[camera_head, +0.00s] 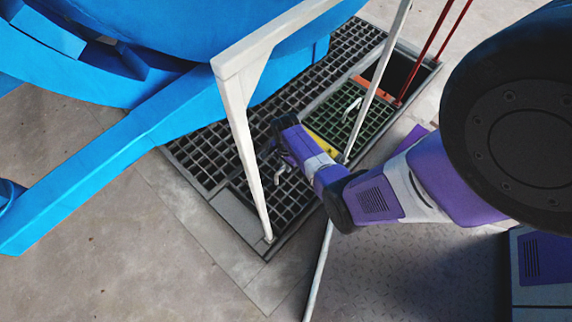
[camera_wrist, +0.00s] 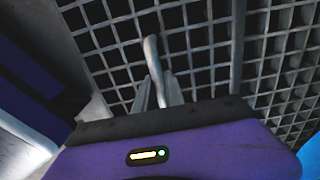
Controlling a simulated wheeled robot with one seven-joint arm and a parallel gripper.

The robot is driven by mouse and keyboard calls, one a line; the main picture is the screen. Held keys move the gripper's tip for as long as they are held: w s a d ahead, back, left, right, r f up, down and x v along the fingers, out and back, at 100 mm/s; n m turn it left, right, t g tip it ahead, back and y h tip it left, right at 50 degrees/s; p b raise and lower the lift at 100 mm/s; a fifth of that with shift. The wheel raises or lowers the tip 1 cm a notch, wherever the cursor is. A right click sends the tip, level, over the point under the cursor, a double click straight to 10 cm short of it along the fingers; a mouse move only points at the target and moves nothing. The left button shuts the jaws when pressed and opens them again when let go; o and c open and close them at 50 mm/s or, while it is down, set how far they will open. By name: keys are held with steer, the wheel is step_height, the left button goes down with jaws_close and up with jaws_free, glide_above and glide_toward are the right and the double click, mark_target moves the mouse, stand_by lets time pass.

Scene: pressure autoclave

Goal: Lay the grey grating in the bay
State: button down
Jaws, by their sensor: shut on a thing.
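The grey grating (camera_head: 288,200) is a dark square mesh at the near end of the floor frame, below my gripper (camera_head: 281,160). It also fills much of the wrist view (camera_wrist: 200,50). My gripper, also in the wrist view (camera_wrist: 158,96), is shut on the pale upright handle (camera_wrist: 152,62) of this grating. The grating looks about level with the neighbouring mesh, but I cannot tell whether it rests or hangs slightly above. A dark open bay (camera_head: 398,70) shows at the far right end of the frame. My gripper and arm hide part of the grating's right side.
A green grating (camera_head: 345,118) with a pale handle lies between a yellow strip (camera_head: 322,143) and an orange strip (camera_head: 370,88). A white frame post (camera_head: 245,140) stands close left of my gripper. Red posts (camera_head: 425,55) stand by the open bay. The blue autoclave (camera_head: 150,50) overhangs the left.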

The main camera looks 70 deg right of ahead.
mark_target(286, 174)
steer(key=shift+d+f+b, duration=0.1)
steer(key=shift+f+b, duration=1.3)
steer(key=shift+f, duration=0.35)
steer(key=c, duration=1.3)
jaws_free()
steer(key=shift+s+f, duration=0.1)
steer(key=shift+r+p, duration=2.45)
steer(key=shift+r, duration=1.55)
